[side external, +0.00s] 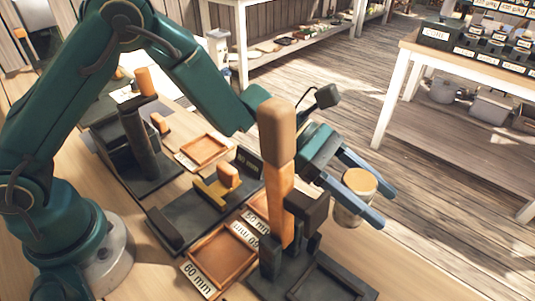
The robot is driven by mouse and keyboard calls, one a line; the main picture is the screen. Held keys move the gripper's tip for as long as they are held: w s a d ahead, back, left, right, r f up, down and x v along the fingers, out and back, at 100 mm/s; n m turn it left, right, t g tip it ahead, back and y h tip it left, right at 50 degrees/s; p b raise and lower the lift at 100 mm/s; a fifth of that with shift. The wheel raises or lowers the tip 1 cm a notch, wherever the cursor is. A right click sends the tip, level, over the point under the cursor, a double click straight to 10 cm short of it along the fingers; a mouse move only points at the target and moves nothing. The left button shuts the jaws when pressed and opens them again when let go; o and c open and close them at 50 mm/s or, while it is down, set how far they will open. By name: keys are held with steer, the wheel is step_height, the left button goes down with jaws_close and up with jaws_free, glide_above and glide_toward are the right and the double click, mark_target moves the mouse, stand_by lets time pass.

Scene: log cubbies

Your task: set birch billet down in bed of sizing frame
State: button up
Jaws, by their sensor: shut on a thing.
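My gripper (377,206) has blue fingers and is shut on the birch billet (350,211), a short round log with pale bark and a tan cut top. The billet is upright, held in the air at the right, past the bench's visible right part. The sizing frame seems to be the dark flat fixture (183,218) at mid-bench, left of my gripper. It carries a yellow cross-piece (208,191) with an orange block on it and an upright plate with a label at its far end. Its bed is partly covered by these parts, and I cannot tell where it starts.
A dark stand with a tall wooden post (281,205) rises between my gripper and the fixture. Another dark post stand (139,142) is at the left. Shallow wooden trays (222,256) with size labels lie between them. A white-legged table (421,49) stands beyond open floor.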

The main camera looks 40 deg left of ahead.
mark_target(361, 222)
steer(key=shift+f, duration=2.95)
steer(key=shift+f, duration=0.1)
steer(key=shift+f, duration=0.15)
steer(key=o, duration=1.4)
steer(key=shift+o, duration=0.2)
